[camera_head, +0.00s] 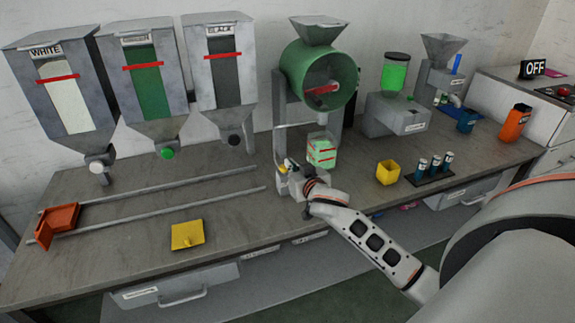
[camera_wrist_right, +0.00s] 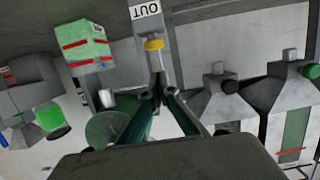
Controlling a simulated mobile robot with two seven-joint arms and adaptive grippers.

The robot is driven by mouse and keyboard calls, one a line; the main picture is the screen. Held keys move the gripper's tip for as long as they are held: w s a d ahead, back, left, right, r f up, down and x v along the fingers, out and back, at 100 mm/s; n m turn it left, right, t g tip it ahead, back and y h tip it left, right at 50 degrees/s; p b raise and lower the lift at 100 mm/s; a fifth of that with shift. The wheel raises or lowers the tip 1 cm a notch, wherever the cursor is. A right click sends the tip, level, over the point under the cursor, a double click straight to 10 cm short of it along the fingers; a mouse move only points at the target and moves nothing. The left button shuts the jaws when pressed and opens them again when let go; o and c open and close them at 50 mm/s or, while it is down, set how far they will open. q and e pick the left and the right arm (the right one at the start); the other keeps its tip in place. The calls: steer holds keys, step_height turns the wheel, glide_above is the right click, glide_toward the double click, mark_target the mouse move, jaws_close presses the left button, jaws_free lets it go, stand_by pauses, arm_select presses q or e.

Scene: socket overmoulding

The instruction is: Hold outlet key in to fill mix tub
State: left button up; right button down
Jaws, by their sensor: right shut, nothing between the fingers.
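The outlet key (camera_wrist_right: 153,45) is a yellow knob on a grey post, beside a label reading OUT. In the head view the key (camera_head: 283,169) is a small yellow spot at my right gripper. My right gripper (camera_head: 285,178) is shut and empty; in the wrist view its fingertips (camera_wrist_right: 158,82) point at the post near the key. I cannot tell whether they touch it. The mix tub (camera_head: 322,152), a pale green box with red lines, sits below the green mixer drum (camera_head: 320,75); it also shows in the wrist view (camera_wrist_right: 86,48). My left gripper is not in view.
White, green and black hoppers (camera_head: 150,80) hang at the back left above two rails (camera_head: 165,195). An orange tray (camera_head: 60,218) and a yellow lid (camera_head: 187,235) lie at left. A yellow cup (camera_head: 387,172) and a rack of vials (camera_head: 430,172) stand at right.

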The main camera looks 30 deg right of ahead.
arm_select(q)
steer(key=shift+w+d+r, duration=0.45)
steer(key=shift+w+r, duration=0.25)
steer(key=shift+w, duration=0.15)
arm_select(e)
steer(key=v, duration=0.6)
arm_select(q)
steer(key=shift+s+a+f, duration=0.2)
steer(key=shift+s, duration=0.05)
arm_select(e)
steer(key=shift+r, duration=0.1)
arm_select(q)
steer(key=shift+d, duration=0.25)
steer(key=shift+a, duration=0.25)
